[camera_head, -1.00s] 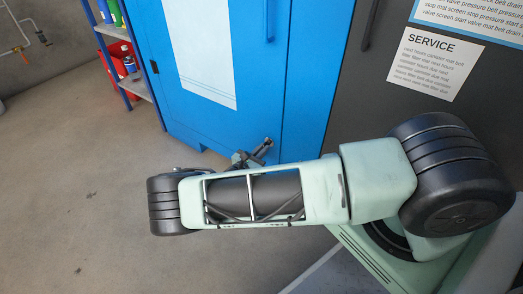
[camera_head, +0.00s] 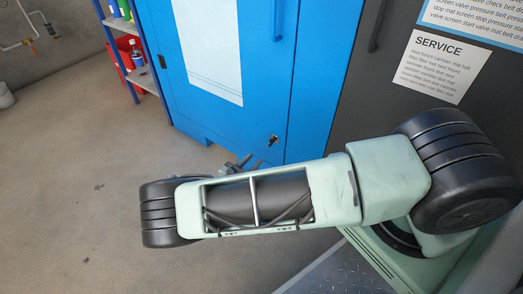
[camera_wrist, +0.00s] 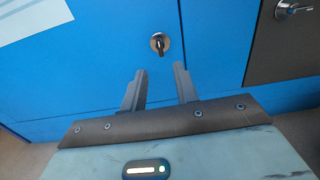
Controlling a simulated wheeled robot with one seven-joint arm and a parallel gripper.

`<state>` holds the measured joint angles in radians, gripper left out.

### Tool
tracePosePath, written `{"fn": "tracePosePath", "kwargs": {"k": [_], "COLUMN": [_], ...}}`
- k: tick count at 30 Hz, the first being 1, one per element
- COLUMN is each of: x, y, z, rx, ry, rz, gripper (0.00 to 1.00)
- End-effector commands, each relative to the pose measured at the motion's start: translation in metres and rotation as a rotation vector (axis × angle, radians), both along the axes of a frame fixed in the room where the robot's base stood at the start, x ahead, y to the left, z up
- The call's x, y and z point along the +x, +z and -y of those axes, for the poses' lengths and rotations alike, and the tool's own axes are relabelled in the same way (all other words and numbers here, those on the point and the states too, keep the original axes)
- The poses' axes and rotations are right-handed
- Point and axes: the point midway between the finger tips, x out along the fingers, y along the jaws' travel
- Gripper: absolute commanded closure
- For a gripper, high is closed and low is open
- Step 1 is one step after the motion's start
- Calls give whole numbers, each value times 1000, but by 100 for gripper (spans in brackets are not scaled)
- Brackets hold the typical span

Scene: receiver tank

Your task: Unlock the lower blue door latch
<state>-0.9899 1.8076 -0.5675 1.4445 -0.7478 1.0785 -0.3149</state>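The blue cabinet door (camera_head: 215,70) stands behind my arm in the head view. Its lower latch (camera_head: 272,140) is a small dark knob on a round plate near the door's lower right edge. In the wrist view the latch (camera_wrist: 159,42) shows a round metal plate with a dark lever pointing down. My gripper (camera_wrist: 160,80) is open and empty, its two fingers apart below the latch and not seen touching it. In the head view only part of my gripper (camera_head: 238,162) shows, below the latch; my arm hides the rest.
A dark grey cabinet (camera_head: 345,110) with a SERVICE sheet (camera_head: 440,66) stands right of the blue one. It has a metal handle (camera_wrist: 290,8) at the wrist view's upper right. A shelf (camera_head: 143,80) with a red bin stands left.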

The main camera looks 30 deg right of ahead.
Motion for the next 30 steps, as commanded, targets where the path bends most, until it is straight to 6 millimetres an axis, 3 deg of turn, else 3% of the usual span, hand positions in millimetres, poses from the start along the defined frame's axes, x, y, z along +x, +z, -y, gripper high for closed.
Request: {"fn": "tracePosePath", "kwargs": {"k": [6,12,30], "x": [-16,-25,-28], "y": [1,0,0], "z": [-46,-71,-78], "rx": [2,1,0], "ry": [2,1,0], "rz": [0,-1,-1], "gripper": [70,70,70]}}
